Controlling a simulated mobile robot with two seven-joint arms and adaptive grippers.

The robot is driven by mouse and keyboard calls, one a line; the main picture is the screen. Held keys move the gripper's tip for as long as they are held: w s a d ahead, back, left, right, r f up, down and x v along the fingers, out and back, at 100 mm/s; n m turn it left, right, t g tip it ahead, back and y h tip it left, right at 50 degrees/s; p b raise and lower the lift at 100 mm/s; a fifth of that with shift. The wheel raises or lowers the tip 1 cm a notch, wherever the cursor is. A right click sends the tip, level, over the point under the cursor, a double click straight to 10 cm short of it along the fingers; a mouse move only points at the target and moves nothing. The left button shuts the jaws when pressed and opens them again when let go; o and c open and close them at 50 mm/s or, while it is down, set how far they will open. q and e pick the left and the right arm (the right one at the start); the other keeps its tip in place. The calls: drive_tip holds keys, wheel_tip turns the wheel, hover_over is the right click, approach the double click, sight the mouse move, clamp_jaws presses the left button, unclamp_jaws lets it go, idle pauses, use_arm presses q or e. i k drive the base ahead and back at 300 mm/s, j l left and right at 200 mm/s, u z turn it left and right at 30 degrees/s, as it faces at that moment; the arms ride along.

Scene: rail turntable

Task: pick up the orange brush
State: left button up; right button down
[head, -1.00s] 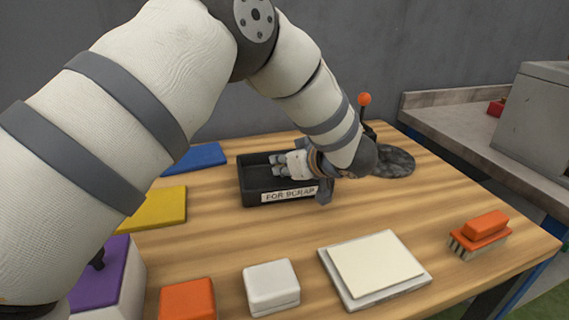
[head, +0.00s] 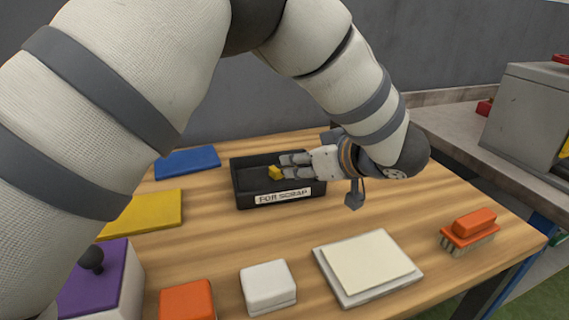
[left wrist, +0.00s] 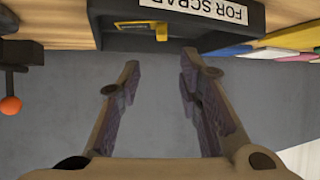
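The orange brush (head: 470,228) lies on the wooden table near its right edge in the head view, orange back up and pale bristles down. It does not show in the left wrist view. My left gripper (head: 283,165) is at the black tray marked FOR SCRAP, well to the left of the brush and farther back. In the left wrist view its two fingers (left wrist: 160,82) stand apart with nothing between them. My right gripper is not in view.
The black tray (head: 243,193) holds a small yellow piece (head: 275,173). A white block (head: 268,287), an orange block (head: 187,300) and a cream-topped white slab (head: 370,268) stand at the front. The orange-knobbed lever (left wrist: 11,105) shows in the left wrist view. Bare table lies around the brush.

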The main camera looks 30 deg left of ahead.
sight(468, 232)
drive_tip(key=k+l, duration=0.1)
drive_tip(key=l, duration=0.3)
drive_tip(key=k+l, duration=0.15)
drive_tip(key=l, duration=0.25)
drive_tip(key=k+l, duration=0.1)
drive_tip(key=l, duration=0.35)
drive_tip(key=k+l, duration=0.15)
drive_tip(key=l, duration=0.25)
drive_tip(key=k+l, duration=0.1)
drive_tip(key=l, duration=0.3)
